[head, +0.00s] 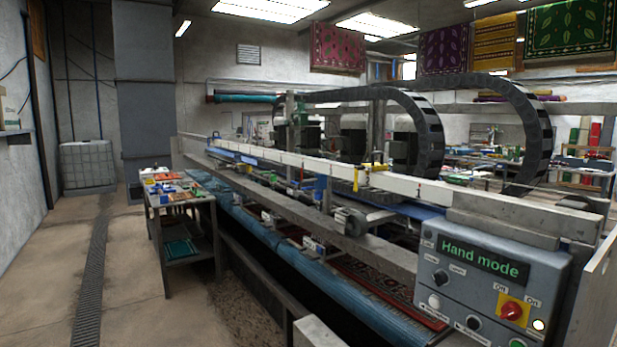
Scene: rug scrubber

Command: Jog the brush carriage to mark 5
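The grey control box (490,275) stands at the lower right, with a screen (484,260) that reads "Hand mode" in green. On it are a red rotary switch on a yellow plate (512,311) between "Off" and "On" labels, a lit white lamp (539,325), a white button (434,301), a dark knob (442,277) and a green button (517,343) cut by the lower edge. A long white beam (400,187) with small marks runs along the scrubber. A yellow piece (356,178) sits at the beam; its mark number is too small to read. Neither gripper is in view.
Two black cable chains (430,130) arch over the scrubber. A blue roller (345,295) and a patterned rug (385,285) lie along its near side. A metal work table (205,232) stands left of the machine. The floor (60,270) at the left is clear.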

